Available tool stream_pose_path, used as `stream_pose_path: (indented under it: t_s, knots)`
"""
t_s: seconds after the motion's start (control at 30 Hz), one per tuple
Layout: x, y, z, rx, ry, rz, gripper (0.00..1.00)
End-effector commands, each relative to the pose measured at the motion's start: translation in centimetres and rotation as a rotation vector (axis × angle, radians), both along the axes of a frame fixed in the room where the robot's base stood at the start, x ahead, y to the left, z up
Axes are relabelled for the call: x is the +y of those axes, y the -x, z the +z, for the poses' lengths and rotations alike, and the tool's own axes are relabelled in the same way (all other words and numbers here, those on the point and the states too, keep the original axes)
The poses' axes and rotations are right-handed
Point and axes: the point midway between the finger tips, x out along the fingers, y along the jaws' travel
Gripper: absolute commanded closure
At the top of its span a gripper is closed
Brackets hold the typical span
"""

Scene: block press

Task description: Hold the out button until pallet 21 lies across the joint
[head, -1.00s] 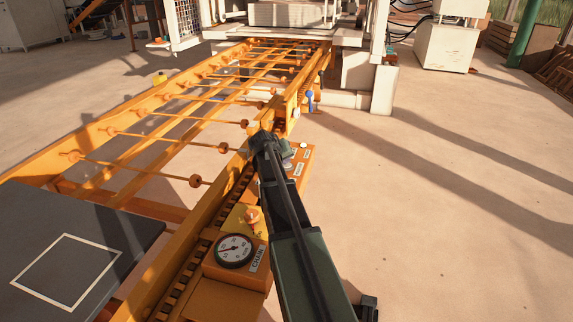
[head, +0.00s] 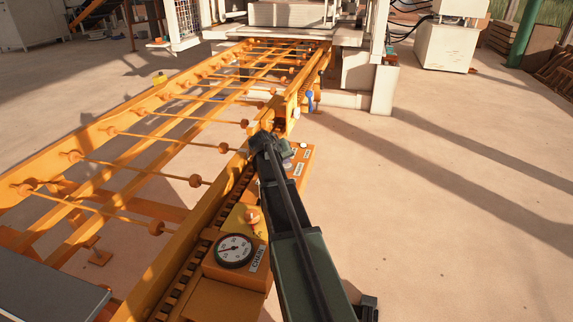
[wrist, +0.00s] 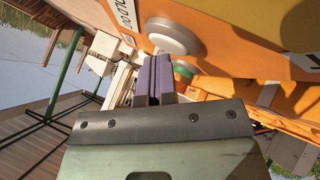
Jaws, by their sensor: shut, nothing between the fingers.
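A flat dark grey slab (head: 45,290) lies on the orange roller track at the lower left of the head view, cut off by the frame. No number shows on it, so I cannot tell whether it is pallet 21. A round grey button (wrist: 172,36) is at the top of the wrist view, beside a partly cut-off label (wrist: 124,14) ending in "OUT". My gripper (wrist: 155,62) is shut and empty, its fingertips at the button's lower edge; I cannot tell whether they press it. In the head view my arm hides its fingertips. I cannot make out the joint.
The orange track (head: 215,185) runs back to a white press (head: 290,15). A gauge marked "CHAIN" (head: 234,250) and an orange knob (head: 252,217) sit on the side panel. A blue-topped part (head: 310,97) stands farther along. Floor right of the track is clear.

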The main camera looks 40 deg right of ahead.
Motion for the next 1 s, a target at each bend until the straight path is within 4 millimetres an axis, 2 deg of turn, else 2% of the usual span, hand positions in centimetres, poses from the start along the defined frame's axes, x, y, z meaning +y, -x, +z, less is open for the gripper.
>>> stream_pose_path:
  t_s: [0.2,0.5,0.87,1.0]
  knots:
    - [0.0,0.0,0.1,0.000,0.000,0.000,1.00]
    - [0.0,0.0,1.9,0.000,0.000,0.000,1.00]
    - [0.0,0.0,1.9,0.000,0.000,0.000,1.00]
    - [0.0,0.0,3.1,0.000,0.000,0.000,1.00]
